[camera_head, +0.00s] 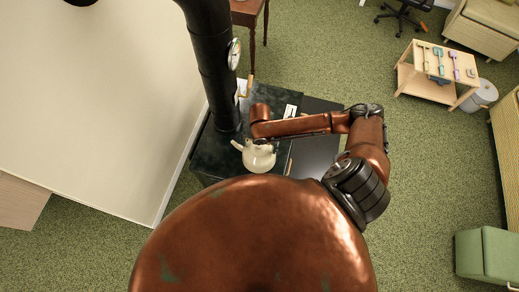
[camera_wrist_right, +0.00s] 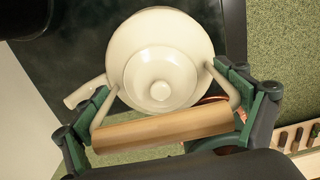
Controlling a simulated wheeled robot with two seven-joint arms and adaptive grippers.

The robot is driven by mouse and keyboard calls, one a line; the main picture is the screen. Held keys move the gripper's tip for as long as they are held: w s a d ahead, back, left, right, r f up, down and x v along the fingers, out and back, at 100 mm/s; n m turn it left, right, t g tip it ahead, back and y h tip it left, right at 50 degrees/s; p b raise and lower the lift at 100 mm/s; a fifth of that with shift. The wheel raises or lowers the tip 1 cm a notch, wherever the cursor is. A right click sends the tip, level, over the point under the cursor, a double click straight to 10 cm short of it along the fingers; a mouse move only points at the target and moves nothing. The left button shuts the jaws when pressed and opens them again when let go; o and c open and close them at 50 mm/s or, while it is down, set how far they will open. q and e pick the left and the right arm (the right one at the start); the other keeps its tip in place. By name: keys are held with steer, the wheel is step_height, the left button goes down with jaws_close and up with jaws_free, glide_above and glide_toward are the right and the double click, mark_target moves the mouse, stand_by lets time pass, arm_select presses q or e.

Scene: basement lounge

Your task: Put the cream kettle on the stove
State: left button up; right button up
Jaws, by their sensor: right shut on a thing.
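The cream kettle (camera_head: 258,157) has a rounded body, a spout pointing left and a lid with a round knob. In the right wrist view the kettle (camera_wrist_right: 160,45) is seen from above, with its wooden handle (camera_wrist_right: 165,130) across the jaws. My right gripper (camera_wrist_right: 166,108) is shut on the kettle's handle; in the head view the gripper (camera_head: 261,138) is partly hidden by my arm. The dark stove (camera_head: 215,158) with its black pipe is behind and under the kettle. Whether the kettle touches the stove top I cannot tell. My left gripper is not in view.
The black stovepipe (camera_head: 212,70) rises close to the left of the kettle and carries a round gauge (camera_head: 234,54). A pale wall panel (camera_head: 95,100) is left of the stove. A wooden tool stand (camera_head: 436,72) is far right. Green carpet (camera_head: 420,170) is open at right.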

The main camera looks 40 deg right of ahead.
mark_target(260, 149)
steer(key=shift+w+d+f, duration=0.1)
steer(key=shift+d+f, duration=0.1)
steer(key=shift+d, duration=0.2)
steer(key=shift+d+f, duration=0.25)
steer(key=shift+d, duration=0.05)
step_height(260, 149, down, 3)
steer(key=shift+f, duration=0.1)
steer(key=shift+w, duration=0.1)
steer(key=shift+a, duration=0.25)
steer(key=shift+w+f, duration=0.1)
steer(key=o, duration=1.8)
steer(key=shift+f, duration=0.1)
steer(key=shift+c, duration=0.2)
steer(key=shift+o, duration=0.4)
steer(key=shift+a, duration=0.1)
steer(key=shift+s+d+r, duration=0.2)
steer(key=shift+d, duration=0.1)
step_height(260, 149, up, 11)
steer(key=shift+w+a+r, duration=0.1)
steer(key=shift+a+r, duration=0.05)
steer(key=shift+r, duration=0.35)
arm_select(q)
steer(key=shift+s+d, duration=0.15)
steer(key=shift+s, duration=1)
